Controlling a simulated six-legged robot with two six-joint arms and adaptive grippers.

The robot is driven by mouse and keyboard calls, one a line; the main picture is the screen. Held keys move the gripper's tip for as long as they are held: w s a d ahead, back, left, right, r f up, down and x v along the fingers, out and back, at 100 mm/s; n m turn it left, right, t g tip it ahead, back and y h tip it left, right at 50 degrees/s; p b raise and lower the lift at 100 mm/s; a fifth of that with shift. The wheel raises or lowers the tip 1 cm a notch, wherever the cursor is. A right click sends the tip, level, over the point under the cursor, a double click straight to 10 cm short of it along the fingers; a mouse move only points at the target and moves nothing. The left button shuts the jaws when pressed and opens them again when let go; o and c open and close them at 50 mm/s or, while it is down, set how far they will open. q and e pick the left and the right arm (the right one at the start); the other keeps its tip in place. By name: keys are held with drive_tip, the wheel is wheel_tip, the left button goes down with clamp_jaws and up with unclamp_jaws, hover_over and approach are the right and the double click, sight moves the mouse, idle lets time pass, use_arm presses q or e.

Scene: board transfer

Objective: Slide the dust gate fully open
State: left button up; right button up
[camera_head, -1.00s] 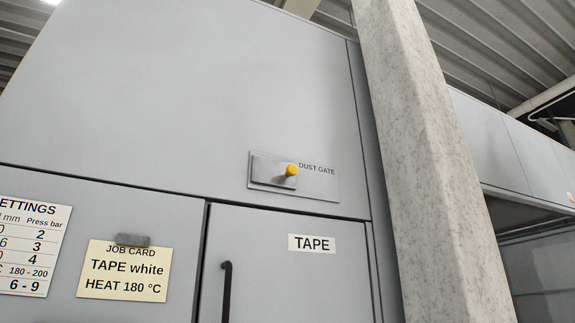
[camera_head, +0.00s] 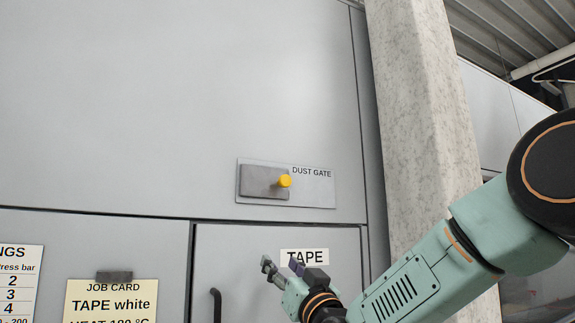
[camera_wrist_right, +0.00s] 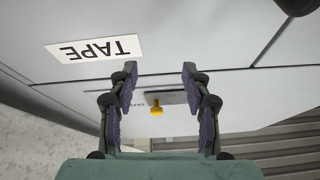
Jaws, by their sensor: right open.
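The dust gate is a grey sliding plate (camera_head: 262,181) with a yellow knob (camera_head: 285,181), on a labelled backing panel (camera_head: 318,188) high on the grey cabinet. The plate covers the left part of the panel. My right gripper (camera_head: 282,264) is below the knob in the head view, in front of the TAPE door, open and empty. In the right wrist view the gripper (camera_wrist_right: 160,72) has its fingers spread, and the yellow knob (camera_wrist_right: 156,108) shows between them, apart from both. The plate is partly visible there behind the knob. My left gripper is not in view.
A TAPE label (camera_head: 304,257) and a black door handle (camera_head: 216,306) are on the door below the gate. A job card (camera_head: 112,302) hangs at lower left. A concrete column (camera_head: 420,110) stands right of the gate. The cabinet face around the gate is clear.

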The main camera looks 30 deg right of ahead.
sight(286, 182)
drive_tip(key=r+t+b, duration=0.1)
drive_tip(key=r+b, duration=0.2)
drive_tip(key=r, duration=0.1)
drive_tip(key=s+d+r+t+b, duration=0.1)
drive_tip(key=r+t+b, duration=0.1)
drive_tip(key=r+b, duration=0.2)
drive_tip(key=d+r+n+t+b, duration=0.1)
drive_tip(key=r+b, duration=0.2)
drive_tip(key=r, duration=0.2)
drive_tip(key=shift+s+r+b, duration=0.15)
drive_tip(key=shift+r+b, duration=0.25)
drive_tip(key=p+x, duration=0.2)
drive_tip(key=x, duration=0.2)
drive_tip(key=shift+r, duration=0.2)
drive_tip(key=shift+w+r, duration=0.2)
drive_tip(key=shift+w, duration=0.05)
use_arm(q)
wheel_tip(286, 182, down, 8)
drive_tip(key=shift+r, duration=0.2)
